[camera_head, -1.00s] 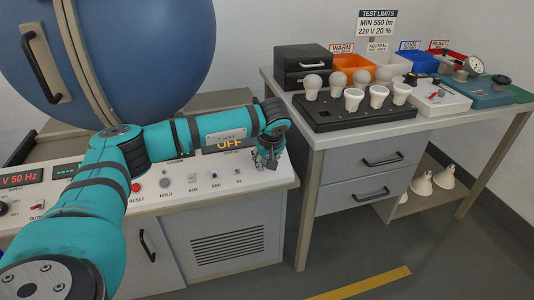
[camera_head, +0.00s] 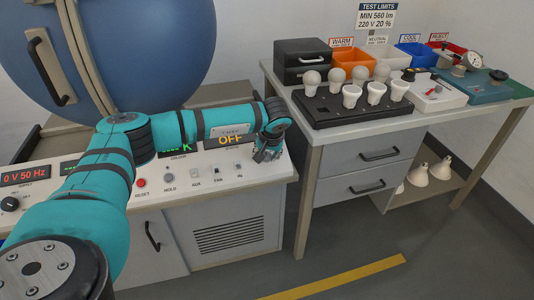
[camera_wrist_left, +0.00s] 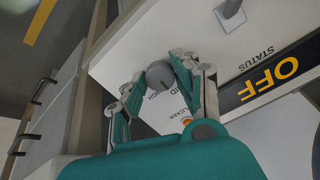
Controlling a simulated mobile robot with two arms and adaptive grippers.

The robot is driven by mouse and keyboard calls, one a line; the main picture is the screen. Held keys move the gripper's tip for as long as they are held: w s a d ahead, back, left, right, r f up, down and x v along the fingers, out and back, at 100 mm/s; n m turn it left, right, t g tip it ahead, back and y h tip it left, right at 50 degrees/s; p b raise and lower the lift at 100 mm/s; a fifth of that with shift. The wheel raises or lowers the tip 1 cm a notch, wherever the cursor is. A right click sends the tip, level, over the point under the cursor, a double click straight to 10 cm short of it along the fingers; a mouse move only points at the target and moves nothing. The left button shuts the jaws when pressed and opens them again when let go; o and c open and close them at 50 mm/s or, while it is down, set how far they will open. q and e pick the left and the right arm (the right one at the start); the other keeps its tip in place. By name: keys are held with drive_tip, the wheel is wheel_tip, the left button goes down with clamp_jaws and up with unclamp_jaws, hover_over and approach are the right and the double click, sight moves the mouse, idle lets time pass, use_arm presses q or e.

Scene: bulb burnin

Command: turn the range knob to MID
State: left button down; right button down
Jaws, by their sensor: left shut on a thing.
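The range knob (camera_wrist_left: 160,74) is a small grey round knob on the white panel. It sits between the fingertips of my left gripper (camera_wrist_left: 156,78) in the left wrist view, and the gripper is shut on it. Parts of the labels MID and HIGH show beside the knob. I cannot tell for sure where its pointer mark aims. In the head view my left gripper (camera_head: 267,154) is at the right end of the console and hides the knob. My right gripper is in neither view.
The console (camera_head: 216,185) carries a STATUS display (camera_head: 230,140) reading OFF and a row of small buttons and switches. To the right a bench (camera_head: 400,126) holds a black bulb rack (camera_head: 350,116) and coloured bins. A large blue sphere (camera_head: 150,50) stands behind the console.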

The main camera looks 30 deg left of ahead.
use_arm(q)
drive_tip(key=c, duration=1)
unclamp_jaws()
drive_tip(key=v, duration=1.2)
